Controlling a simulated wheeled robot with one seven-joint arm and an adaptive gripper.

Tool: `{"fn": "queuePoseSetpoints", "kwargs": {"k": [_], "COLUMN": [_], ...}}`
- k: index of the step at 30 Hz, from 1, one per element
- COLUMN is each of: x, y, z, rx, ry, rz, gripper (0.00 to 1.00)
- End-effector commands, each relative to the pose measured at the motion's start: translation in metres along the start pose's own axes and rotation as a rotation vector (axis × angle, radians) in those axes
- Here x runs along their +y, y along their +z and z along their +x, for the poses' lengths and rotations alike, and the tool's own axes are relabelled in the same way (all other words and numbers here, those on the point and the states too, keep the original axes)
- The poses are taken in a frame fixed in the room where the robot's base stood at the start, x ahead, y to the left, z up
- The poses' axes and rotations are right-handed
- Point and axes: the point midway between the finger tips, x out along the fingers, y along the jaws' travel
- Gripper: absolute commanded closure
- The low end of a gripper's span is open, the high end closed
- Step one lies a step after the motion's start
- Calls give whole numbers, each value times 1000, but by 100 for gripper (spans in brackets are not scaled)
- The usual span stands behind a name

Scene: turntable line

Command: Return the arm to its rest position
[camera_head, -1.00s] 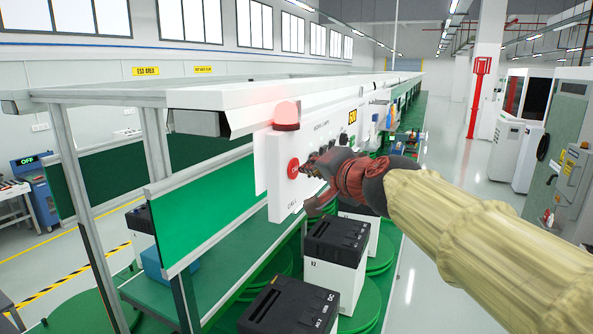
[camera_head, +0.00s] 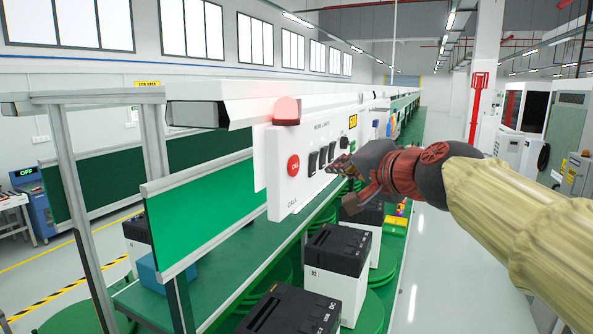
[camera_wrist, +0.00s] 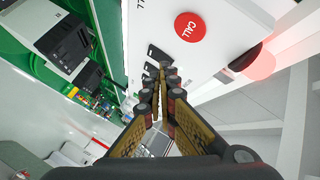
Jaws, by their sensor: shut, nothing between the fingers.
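My arm (camera_head: 505,205) reaches in from the right in the head view, in a pale yellow sleeve. My gripper (camera_head: 345,165) is shut and empty, in front of the right part of the white control panel (camera_head: 275,185). In the wrist view the fingertips (camera_wrist: 165,70) are together, with nothing between them. The panel has a red CALL button (camera_head: 293,166), which also shows in the wrist view (camera_wrist: 190,27), and several black switches (camera_head: 322,157). The gripper is apart from the CALL button. A red lamp (camera_head: 286,110) glows on top of the panel.
Below the panel, black-topped white machines (camera_head: 337,255) stand on green round turntables (camera_head: 368,310). A green bench (camera_head: 215,285) runs along the line. The grey floor aisle (camera_head: 425,260) on the right is open beyond my arm. Grey cabinets (camera_head: 570,140) stand farther right.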

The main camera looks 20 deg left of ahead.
Motion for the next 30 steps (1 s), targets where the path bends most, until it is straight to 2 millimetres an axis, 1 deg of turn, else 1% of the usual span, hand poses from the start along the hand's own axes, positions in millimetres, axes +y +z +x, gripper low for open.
{"fn": "queuePoseSetpoints", "kwargs": {"k": [9,11,12,14,17,18,20,21,23,24,26,27,29,30], "x": [-1,0,4,20,62,82,116,140,175,198,233,256,289,311], "y": [0,3,9,22,53,69,91,104,121,131,147,156,170,180], "z": [0,0,0,3,4,-1,-15,-25,-43,-56,-76,-90,-112,-128], "rx": [0,-12,-32,-67,-151,-191,-245,-278,-320,-345,-383,-405,-437,-458], "ry": [-1,2,14,46,125,163,222,262,317,354,407,443,495,530], "rz": [-2,-13,-39,-73,-140,-176,-229,-262,-305,-331,-366,-387,-416,-433], "gripper": [100,100,100,100,100,100,100,100,100,100,100,100,100,100]}}
